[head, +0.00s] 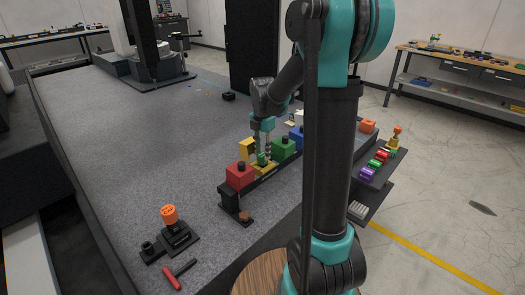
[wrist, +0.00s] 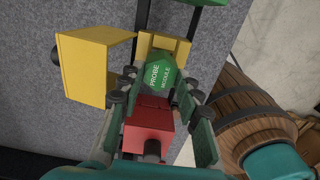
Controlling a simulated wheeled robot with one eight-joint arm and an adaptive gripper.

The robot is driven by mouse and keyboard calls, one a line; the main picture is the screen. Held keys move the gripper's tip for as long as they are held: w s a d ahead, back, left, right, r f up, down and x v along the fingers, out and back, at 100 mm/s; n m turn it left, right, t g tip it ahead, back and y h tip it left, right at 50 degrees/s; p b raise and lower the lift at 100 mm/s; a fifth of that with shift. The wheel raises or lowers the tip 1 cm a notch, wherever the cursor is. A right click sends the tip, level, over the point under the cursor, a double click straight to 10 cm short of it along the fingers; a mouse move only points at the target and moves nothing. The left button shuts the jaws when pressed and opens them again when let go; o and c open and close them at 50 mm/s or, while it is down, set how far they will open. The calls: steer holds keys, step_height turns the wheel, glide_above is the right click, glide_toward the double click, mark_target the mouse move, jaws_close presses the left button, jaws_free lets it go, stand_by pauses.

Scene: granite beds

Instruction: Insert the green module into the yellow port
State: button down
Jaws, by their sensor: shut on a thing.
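The green module (wrist: 160,74), labelled "PROBE MODULE", sits between my gripper's fingers (wrist: 158,88), which are shut on it. In the head view, my gripper (head: 265,150) points down at the row of coloured blocks, with the small green module (head: 262,159) at its tips. The yellow port (head: 266,170) is directly below, between the red and green blocks; in the wrist view the yellow port (wrist: 164,44) shows just beyond the module. I cannot tell whether the module touches or enters the port, whose opening is hidden. A separate yellow block (wrist: 95,68) stands beside the row.
A red block (head: 239,176) and a green block (head: 283,149) flank the port. An orange-knobbed device (head: 172,225) and a red-handled tool (head: 178,274) lie nearer. A side shelf (head: 372,176) holds several coloured modules. The granite bed (head: 130,140) is clear to the left.

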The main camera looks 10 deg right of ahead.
steer(key=c, duration=1)
jaws_free()
steer(key=shift+r, duration=3.05)
step_height(320, 180, up, 12)
